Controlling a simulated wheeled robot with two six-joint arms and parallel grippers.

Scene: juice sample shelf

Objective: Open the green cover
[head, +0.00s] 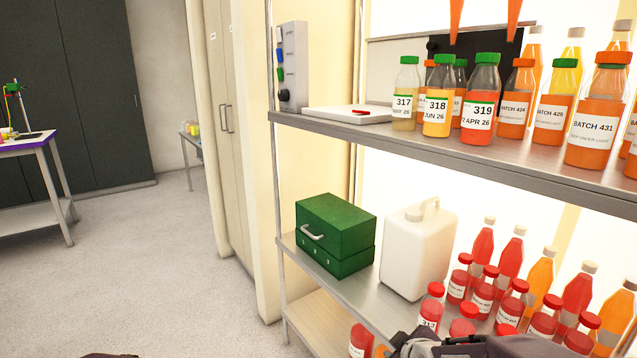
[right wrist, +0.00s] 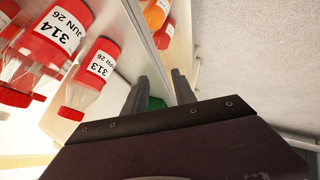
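A green box stands on the middle shelf in the head view. Its upper part, the green cover (head: 340,222), has a pale handle (head: 312,232) on its front. The cover sits down on the green base (head: 350,261), with a thin dark seam between them. My right gripper (right wrist: 163,78) shows in the right wrist view with its two fingers apart and nothing between their tips. A patch of green (right wrist: 156,103), probably part of the box, shows beyond the fingers. My left gripper is not visible.
A white canister (head: 418,250) stands just right of the box. Several red-capped bottles (head: 482,297) crowd the shelf further right, near my right arm. Labelled juice bottles (head: 437,108) and a white tray (head: 347,114) stand on the upper shelf (head: 400,136).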

